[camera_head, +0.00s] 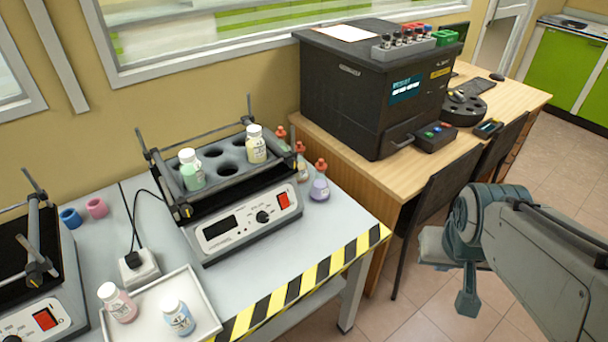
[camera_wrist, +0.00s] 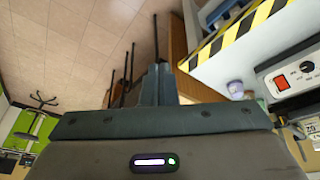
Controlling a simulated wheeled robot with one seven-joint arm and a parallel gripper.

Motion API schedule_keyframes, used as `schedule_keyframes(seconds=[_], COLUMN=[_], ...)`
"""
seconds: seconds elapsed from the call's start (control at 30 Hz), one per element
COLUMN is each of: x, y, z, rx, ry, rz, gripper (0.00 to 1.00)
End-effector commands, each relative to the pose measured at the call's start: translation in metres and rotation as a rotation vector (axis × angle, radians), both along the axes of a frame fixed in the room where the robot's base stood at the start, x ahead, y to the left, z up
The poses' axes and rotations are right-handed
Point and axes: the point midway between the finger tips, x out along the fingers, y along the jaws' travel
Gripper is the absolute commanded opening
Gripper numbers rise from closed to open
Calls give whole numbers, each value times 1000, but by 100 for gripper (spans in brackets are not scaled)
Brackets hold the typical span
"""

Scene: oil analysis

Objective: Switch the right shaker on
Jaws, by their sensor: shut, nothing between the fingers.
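The right shaker (camera_head: 240,228) stands on the grey bench, with a white front panel, dark display, black knob and red rocker switch (camera_head: 283,200). Its dark rack holds two capped bottles. The switch also shows at the right of the wrist view (camera_wrist: 282,83). The left shaker (camera_head: 30,318) is cut off at the left edge and has its own red switch (camera_head: 45,319). My gripper (camera_head: 467,303) is shut and empty, right of the bench and well apart from the right shaker. Its closed fingers show in the wrist view (camera_wrist: 157,82).
A white tray (camera_head: 205,298) with two bottles and a white socket block (camera_head: 138,267) lie left of the right shaker. Small red-capped bottles (camera_head: 319,186) stand at its right. A black analyser (camera_head: 350,105) sits on the wooden desk, with chairs (camera_head: 430,205) before it.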

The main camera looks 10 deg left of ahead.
Motion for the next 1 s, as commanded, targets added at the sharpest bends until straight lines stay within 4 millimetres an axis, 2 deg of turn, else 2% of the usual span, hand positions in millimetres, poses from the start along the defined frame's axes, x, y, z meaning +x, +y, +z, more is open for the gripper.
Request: schedule_keyframes(seconds=[0.03,0.17,0.3,0.43,0.6,0.7,0.83,1.0], x=[17,70,119,149,159,156,150,147], y=[2,18,59,112,183,213,235,243], z=[-16,-42,-69,-93,-111,-114,-113,-110], rx=[-30,-90,-79,12,204,313,408,445], ry=[-38,-189,-356,-501,-654,-714,-759,-778], rz=[27,142,313,485,676,748,801,821], gripper=[0,0,0,0,0,0,0,0])
